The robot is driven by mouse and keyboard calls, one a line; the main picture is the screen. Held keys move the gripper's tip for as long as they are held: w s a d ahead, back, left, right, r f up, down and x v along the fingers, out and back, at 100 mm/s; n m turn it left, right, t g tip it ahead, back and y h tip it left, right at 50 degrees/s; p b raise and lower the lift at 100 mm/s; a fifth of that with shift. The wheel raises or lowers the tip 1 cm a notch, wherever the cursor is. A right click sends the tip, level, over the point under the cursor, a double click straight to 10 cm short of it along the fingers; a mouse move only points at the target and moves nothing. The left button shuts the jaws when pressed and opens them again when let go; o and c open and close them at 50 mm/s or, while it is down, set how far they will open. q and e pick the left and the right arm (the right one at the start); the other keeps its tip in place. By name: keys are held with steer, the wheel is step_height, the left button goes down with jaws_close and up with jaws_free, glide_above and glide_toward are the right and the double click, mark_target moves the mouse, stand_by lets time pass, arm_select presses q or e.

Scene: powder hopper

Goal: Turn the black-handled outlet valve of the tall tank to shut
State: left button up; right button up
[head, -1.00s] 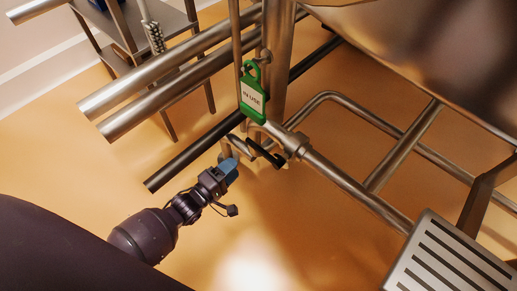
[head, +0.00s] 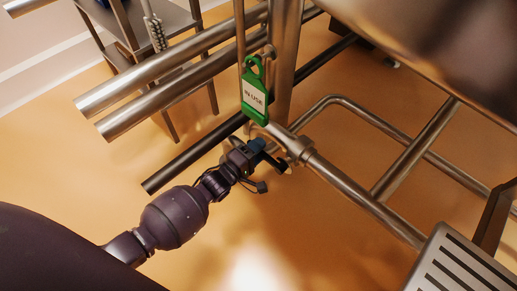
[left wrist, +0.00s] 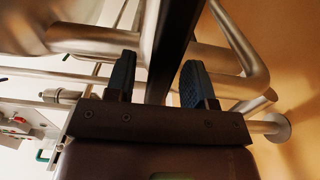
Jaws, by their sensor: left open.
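The tall tank's steel belly (head: 440,45) fills the upper right of the head view. Its outlet valve (head: 298,149) sits on the pipe below. The black handle (head: 276,162) is mostly hidden behind my left gripper (head: 262,147), which is at the valve. In the left wrist view, the black handle (left wrist: 174,45) runs as a dark bar between the blue fingertips of my left gripper (left wrist: 158,82). The fingers are open, one on each side of the bar, with gaps showing. My right gripper is not in view.
A green "IN USE" tag (head: 254,95) hangs just above the valve. Steel pipes (head: 180,90) and a dark bar (head: 190,155) lie to the left. A slotted step (head: 460,262) stands at lower right. The orange floor is clear below the valve.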

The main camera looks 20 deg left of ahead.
arm_select(q)
steer(key=shift+c, duration=0.5)
jaws_close()
